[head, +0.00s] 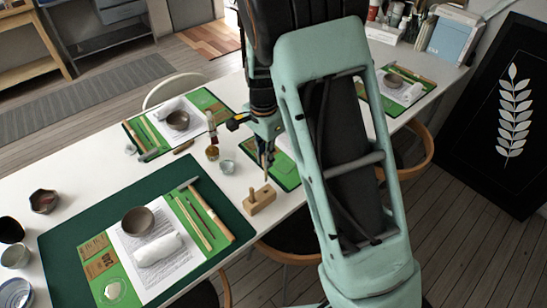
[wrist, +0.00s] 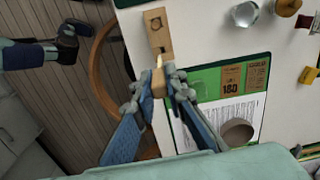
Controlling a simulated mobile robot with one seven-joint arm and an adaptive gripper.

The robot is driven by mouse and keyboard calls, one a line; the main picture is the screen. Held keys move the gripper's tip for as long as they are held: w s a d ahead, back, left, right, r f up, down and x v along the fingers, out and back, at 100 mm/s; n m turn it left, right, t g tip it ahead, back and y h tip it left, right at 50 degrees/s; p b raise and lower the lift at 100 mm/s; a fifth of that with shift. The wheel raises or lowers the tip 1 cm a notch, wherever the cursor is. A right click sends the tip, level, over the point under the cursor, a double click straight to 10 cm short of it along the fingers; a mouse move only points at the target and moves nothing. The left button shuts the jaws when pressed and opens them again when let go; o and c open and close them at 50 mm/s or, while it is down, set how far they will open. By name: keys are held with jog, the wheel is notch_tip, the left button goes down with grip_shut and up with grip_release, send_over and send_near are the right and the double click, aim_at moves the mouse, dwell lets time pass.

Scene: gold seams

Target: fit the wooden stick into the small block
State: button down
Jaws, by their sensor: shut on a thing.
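The small block (head: 260,199) is pale wood and lies near the front edge of the white table, with a short upright part at its left end. It also shows at the top of the wrist view (wrist: 159,38), with a round mark or hole in its far end. My gripper (head: 266,152) is above the block. In the wrist view my gripper (wrist: 160,78) is shut on the wooden stick (wrist: 158,88), which sits between the fingertips.
A dark green mat (head: 60,240) with a bowl (head: 138,221), paper and tools lies at the left. A glass (head: 227,167) and a small brown pot (head: 212,153) stand behind the block. A chair (head: 280,254) is beside the table edge.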

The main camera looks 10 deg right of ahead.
aim_at(266, 179)
jog(key=shift+w+f, duration=0.25)
jog(key=shift+w, duration=0.1)
jog(key=shift+f, duration=0.1)
jog(key=shift+f+b, duration=1.8)
jog(key=shift+f, duration=0.25)
jog(key=shift+f+b, duration=1.7)
jog(key=shift+f, duration=1.25)
dwell(1.1)
dwell(0.4)
jog(key=c, duration=1.9)
grip_release()
jog(key=shift+r, duration=0.1)
